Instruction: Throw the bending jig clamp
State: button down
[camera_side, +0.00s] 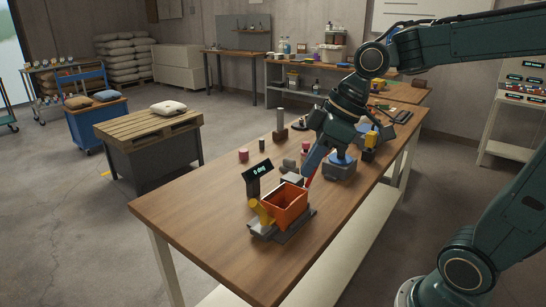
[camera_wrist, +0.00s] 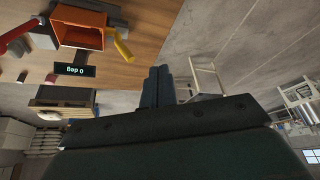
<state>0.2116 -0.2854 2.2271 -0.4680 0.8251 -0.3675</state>
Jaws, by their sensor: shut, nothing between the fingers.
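The bending jig stands near the front of the wooden bench, with a grey base (camera_side: 290,231), an orange open box (camera_side: 291,207) and a yellow handle (camera_side: 262,213). Its small display (camera_side: 258,173) reads 0 deg. A red lever (camera_side: 311,177) rises behind the box, partly hidden by my gripper. In the wrist view the picture is turned over: the orange box (camera_wrist: 78,36), yellow handle (camera_wrist: 122,46), red lever (camera_wrist: 20,32) and display (camera_wrist: 75,70) are at upper left. My gripper (camera_wrist: 158,70) is shut and empty.
A metal post (camera_side: 280,122) and small cylinders (camera_side: 243,155) stand along the bench's far side. The bench (camera_side: 200,210) is bare left of the jig.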

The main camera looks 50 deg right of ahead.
jog(key=shift+s+d+m+h, duration=0.8)
jog(key=shift+s+m+h, duration=0.5)
jog(key=shift+s, duration=1.6)
jog(key=w+a+f+n+g, duration=0.1)
jog(key=w+a+f+n, duration=0.1)
jog(key=w+n, duration=0.2)
jog(key=w+a+f+n+g, duration=0.1)
jog(key=w+a+f+n, duration=0.1)
jog(key=w, duration=0.8)
jog(key=w+a+f+n+g+h, duration=0.1)
jog(key=w+a+f+n, duration=0.1)
jog(key=w+a+n, duration=0.2)
jog(key=w+n, duration=0.2)
jog(key=w, duration=0.2)
jog(key=shift+f, duration=0.4)
send_over(259, 213)
jog(key=w+a, duration=0.1)
jog(key=a, duration=0.3)
notch_tip(259, 213, down, 8)
jog(key=shift+f, duration=0.2)
